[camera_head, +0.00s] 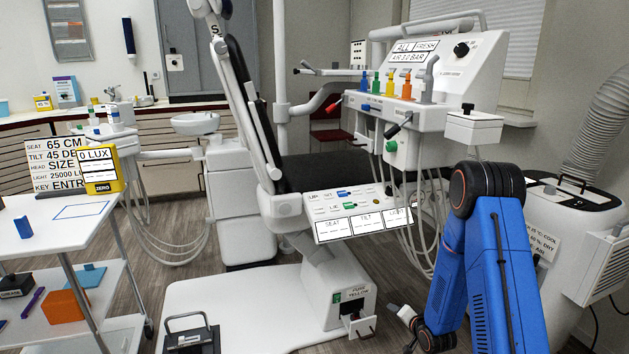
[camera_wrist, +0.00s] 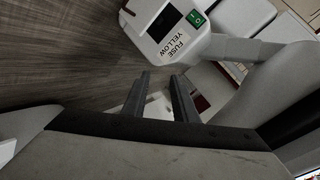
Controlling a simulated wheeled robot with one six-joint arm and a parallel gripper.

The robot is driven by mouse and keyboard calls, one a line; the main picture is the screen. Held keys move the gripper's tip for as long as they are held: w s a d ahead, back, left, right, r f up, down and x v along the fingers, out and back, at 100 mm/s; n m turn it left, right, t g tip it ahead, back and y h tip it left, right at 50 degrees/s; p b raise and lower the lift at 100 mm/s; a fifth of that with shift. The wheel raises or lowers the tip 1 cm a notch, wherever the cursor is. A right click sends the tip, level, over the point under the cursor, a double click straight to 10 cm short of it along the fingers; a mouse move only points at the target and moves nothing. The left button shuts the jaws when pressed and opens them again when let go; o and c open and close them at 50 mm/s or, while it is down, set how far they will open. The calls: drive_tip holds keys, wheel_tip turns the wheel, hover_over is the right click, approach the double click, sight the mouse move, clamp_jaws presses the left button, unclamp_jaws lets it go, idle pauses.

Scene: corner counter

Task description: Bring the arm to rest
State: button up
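My blue arm (camera_head: 487,260) stands folded at the right of the head view, its dark upper joint raised and its lower end near the floor. In the wrist view my gripper (camera_wrist: 160,90) has its two dark fingers apart with nothing between them. The white fuse unit (camera_wrist: 178,28) with a green switch lies beyond the fingertips, apart from them as far as I can tell. In the head view my gripper cannot be made out clearly.
The dental chair's white base has a fuse box (camera_head: 345,308) left of my arm. The instrument console (camera_head: 420,100) with hanging hoses is behind my arm. A white unit (camera_head: 565,225) with a ribbed hose stands at right. A white trolley (camera_head: 50,238) is at left.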

drive_tip(key=s+d+r+n+g+h, duration=0.1)
drive_tip(key=s+r, duration=0.3)
drive_tip(key=r, duration=0.5)
drive_tip(key=s+r+n+g+h, duration=0.15)
drive_tip(key=s+r, duration=0.25)
drive_tip(key=r, duration=0.5)
drive_tip(key=s+d+r+n+g+h, duration=0.15)
drive_tip(key=s+r, duration=0.25)
drive_tip(key=r, duration=0.4)
drive_tip(key=s+a+r+n+g, duration=0.1)
drive_tip(key=s+r, duration=0.3)
drive_tip(key=s, duration=0.7)
drive_tip(key=s+a+r+n+g, duration=0.1)
drive_tip(key=s+r, duration=0.3)
drive_tip(key=s, duration=0.8)
drive_tip(key=s+a+r+n+g+y, duration=0.1)
drive_tip(key=s+r, duration=0.3)
drive_tip(key=s, duration=0.7)
drive_tip(key=shift+s+a+r+n, duration=0.15)
drive_tip(key=shift+a+r+n, duration=0.2)
drive_tip(key=shift+a+n, duration=0.2)
